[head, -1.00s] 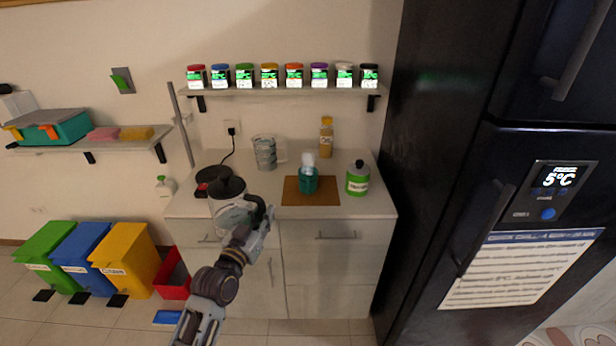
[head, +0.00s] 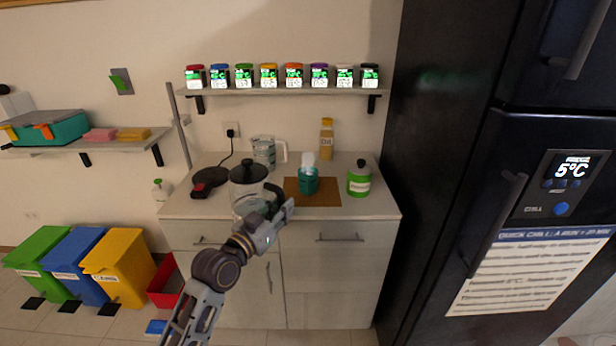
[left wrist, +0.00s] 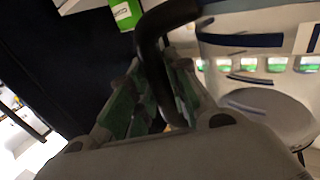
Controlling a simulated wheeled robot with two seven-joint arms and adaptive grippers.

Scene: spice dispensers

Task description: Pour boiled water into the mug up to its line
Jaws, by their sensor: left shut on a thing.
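The kettle (head: 247,190) is clear with a black lid and stands off its black base (head: 209,180), to the right of it, looking roughly upright. My left gripper (head: 279,207) is shut on the kettle's black handle. In the left wrist view the handle (left wrist: 150,50) runs between the fingers of my left gripper (left wrist: 160,90). A teal mug (head: 308,184) stands on a brown mat (head: 330,199), right of the kettle, with something whitish above it. The line on the mug and the water level are too small to tell. My right gripper is out of view.
A clear jug (head: 263,151) stands behind the kettle. A green canister (head: 359,181) is right of the mat, and a yellow bottle (head: 326,138) stands at the back. A shelf (head: 290,91) of spice jars hangs above. The dark fridge (head: 440,150) bounds the right.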

